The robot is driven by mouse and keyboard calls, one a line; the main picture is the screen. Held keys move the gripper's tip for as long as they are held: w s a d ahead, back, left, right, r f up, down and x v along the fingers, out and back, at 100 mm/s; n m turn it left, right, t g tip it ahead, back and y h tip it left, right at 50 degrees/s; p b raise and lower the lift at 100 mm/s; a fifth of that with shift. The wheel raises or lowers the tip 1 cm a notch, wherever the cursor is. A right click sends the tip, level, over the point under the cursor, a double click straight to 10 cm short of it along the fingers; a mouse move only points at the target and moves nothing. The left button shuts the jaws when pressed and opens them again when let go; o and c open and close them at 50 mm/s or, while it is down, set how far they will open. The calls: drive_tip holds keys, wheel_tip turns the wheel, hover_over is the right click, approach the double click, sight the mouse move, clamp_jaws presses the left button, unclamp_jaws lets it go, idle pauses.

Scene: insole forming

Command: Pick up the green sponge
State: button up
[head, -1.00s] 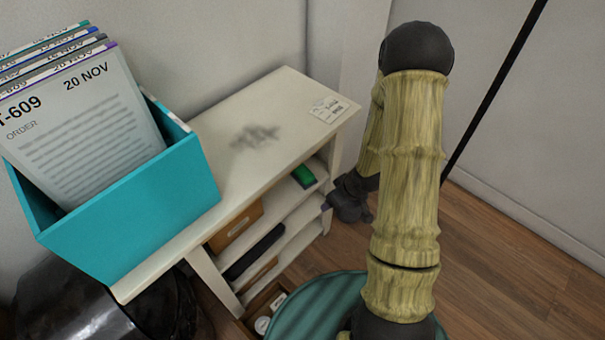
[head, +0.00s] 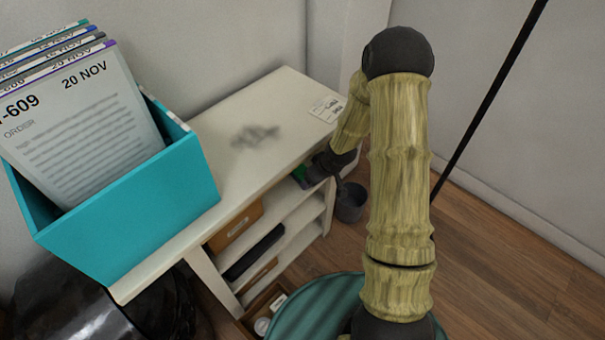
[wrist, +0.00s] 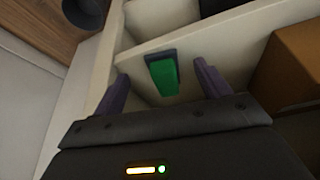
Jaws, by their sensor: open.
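The green sponge (wrist: 164,76), with a dark layer along its edge, lies on a shelf of the white shelf unit (head: 290,98). In the wrist view it sits ahead of my gripper (wrist: 160,88), between the lines of the two purple fingers. The fingers are open and apart, with a gap on each side of the sponge. In the head view only a bit of the sponge (head: 299,173) shows, beside my gripper (head: 310,176) at the right end of the shelf opening. My wrist hides the rest there.
An orange-brown box (head: 236,226) and a dark flat object (head: 254,252) occupy the shelves. A teal file box (head: 135,215) stands on top. A dark cup-shaped container (head: 350,204) is on the floor by the unit's right end. White boards closely bound the sponge's compartment.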

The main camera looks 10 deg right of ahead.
drive_tip(key=b+x, duration=0.1)
drive_tip(key=x, duration=0.4)
drive_tip(key=shift+b, duration=0.35)
drive_tip(key=shift+c, duration=0.2)
drive_tip(key=c, duration=1)
